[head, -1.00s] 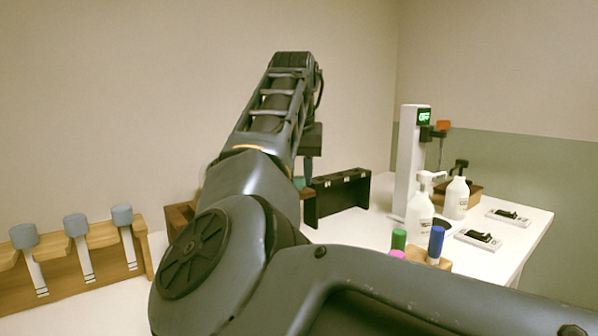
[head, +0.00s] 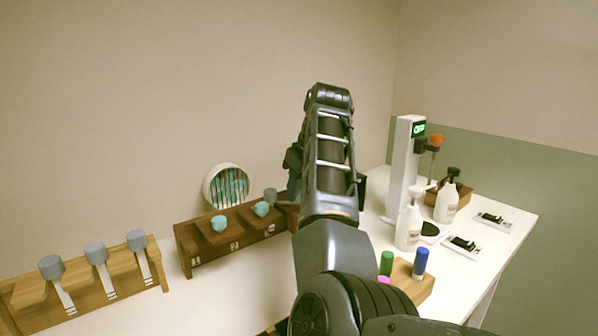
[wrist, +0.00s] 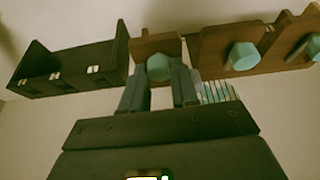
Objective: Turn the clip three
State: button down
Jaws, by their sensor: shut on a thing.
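A brown wooden rack (head: 190,262) stands on the counter; two teal clips (head: 219,223) (head: 261,209) show on it in the head view. In the wrist view, three teal pieces show along the brown rack (wrist: 210,45). My gripper (wrist: 159,84) has its fingers on either side of the end teal piece (wrist: 158,68), the one beside the black rack, and is shut on it. The other two teal pieces (wrist: 243,55) (wrist: 306,47) are to the right there. In the head view my arm hides the gripper and this piece.
A black rack (wrist: 75,70) stands beside the brown one. A round white holder (head: 207,186) with teal sticks is behind it. A light wooden rack with grey-topped pieces (head: 96,254) is at left. White pump bottles (head: 408,228), a white column (head: 402,165) and a wooden block (head: 415,284) are at right.

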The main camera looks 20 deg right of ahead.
jog(key=n+p, duration=0.2)
jog(key=n+g+y+p, duration=0.1)
jog(key=n+p, duration=0.1)
jog(key=shift+d+r+n, duration=0.15)
jog(key=shift+r+n, duration=0.05)
jog(key=shift+n, duration=0.1)
jog(key=shift+w+f+n+g+y+p, duration=0.1)
jog(key=shift+n+g+y+p, duration=0.25)
jog(key=shift+n, duration=0.6)
jog(key=shift+w+f+n+g+y+p, duration=0.1)
jog(key=shift+n+g+y+p, duration=0.25)
jog(key=shift+n, duration=0.6)
jog(key=c, duration=0.9)
grip_release()
jog(key=shift+o, duration=0.2)
jog(key=v, duration=0.7)
jog(key=shift+s+r+b, duration=0.15)
jog(key=shift+r+b, duration=0.2)
jog(key=shift+b, duration=0.05)
jog(key=shift+d, duration=0.15)
jog(key=shift+s, duration=0.1)
